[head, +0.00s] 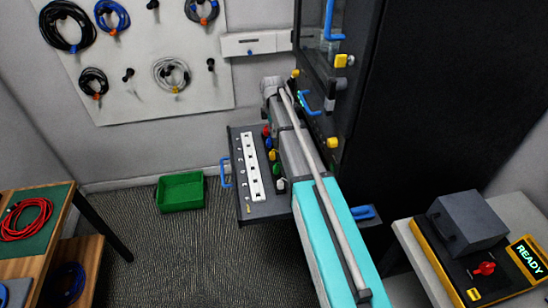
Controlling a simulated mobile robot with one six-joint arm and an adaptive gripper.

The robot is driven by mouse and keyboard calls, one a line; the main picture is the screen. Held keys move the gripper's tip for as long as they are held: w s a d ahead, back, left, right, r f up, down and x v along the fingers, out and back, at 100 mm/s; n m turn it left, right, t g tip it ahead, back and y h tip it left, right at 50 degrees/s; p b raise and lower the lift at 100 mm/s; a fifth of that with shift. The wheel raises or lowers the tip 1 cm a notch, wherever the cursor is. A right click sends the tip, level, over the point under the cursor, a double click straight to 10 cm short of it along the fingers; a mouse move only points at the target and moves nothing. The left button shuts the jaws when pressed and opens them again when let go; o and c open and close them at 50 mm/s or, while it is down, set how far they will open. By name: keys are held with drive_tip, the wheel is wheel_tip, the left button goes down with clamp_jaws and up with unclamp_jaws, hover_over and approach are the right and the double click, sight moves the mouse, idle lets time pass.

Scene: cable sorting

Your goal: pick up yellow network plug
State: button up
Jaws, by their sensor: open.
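A dark pull-out tray (243,150) at the cabinet carries a row of small coloured plugs beside my arm. One of them is yellow (271,155); it is small and partly crowded by its neighbours, and I cannot tell for sure that it is the network plug. My arm reaches up from the bottom of the view, along the right side of the tray, and its far end is beyond the plugs. My gripper cannot be made out; the arm's end hides it.
A white socket strip (252,167) lies on the tray. The tall dark cabinet (430,90) stands close on the right, with yellow knobs (333,142) and blue handles. A green bin (181,190) sits on the floor. A bench with a grey box (467,220) is lower right.

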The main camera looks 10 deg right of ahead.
sight(272, 153)
drive_tip(key=shift+f+b, duration=4.15)
drive_tip(key=shift+f, duration=0.1)
drive_tip(key=shift+w+f+b, duration=0.1)
drive_tip(key=shift+f+b, duration=2.5)
clamp_jaws()
